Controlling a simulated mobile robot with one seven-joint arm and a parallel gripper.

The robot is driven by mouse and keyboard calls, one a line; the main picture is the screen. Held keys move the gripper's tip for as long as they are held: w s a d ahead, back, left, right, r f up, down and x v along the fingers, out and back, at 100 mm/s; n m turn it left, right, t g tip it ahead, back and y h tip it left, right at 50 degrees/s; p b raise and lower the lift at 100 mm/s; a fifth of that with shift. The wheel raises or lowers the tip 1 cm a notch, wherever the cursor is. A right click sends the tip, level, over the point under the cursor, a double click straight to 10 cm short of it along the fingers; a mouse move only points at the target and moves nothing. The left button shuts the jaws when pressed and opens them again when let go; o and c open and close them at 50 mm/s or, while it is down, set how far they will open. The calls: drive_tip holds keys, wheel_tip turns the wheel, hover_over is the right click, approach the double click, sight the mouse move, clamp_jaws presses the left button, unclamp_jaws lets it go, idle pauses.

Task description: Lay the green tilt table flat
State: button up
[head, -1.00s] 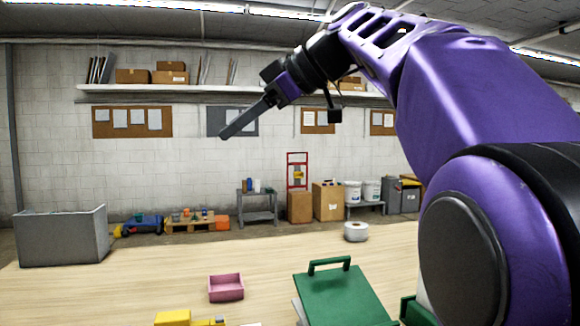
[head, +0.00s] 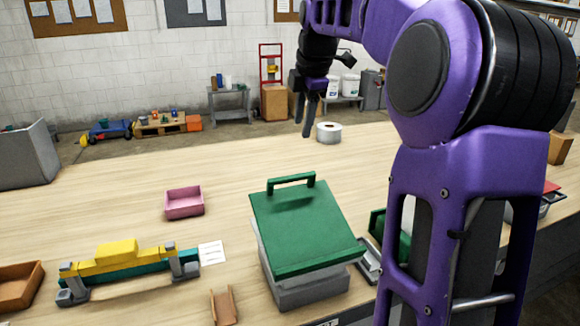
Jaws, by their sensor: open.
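The green tilt table (head: 305,228) stands on the bench at the centre front of the head view. Its flat green top sits tilted on a grey box-like base (head: 310,292), with the handle edge at the back appearing higher than the front edge. A green bar handle (head: 291,180) stands up from that back edge. My gripper (head: 307,128) points down above the far part of the bench, behind and above the handle and apart from it. Its fingers look open and empty. My arm hides the area right of the table.
A pink tray (head: 184,203) lies left of the table. A yellow and teal fixture (head: 125,258), a white paper (head: 212,253) and a brown holder (head: 224,306) are at front left. A green object (head: 388,232) stands close at right, partly hidden. A tape roll (head: 329,132) lies behind.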

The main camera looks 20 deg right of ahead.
sight(293, 176)
drive_tip(key=b+x, duration=0.1)
drive_tip(key=x, duration=1.6)
clamp_jaws()
drive_tip(key=shift+f, duration=0.1)
idle(0.8)
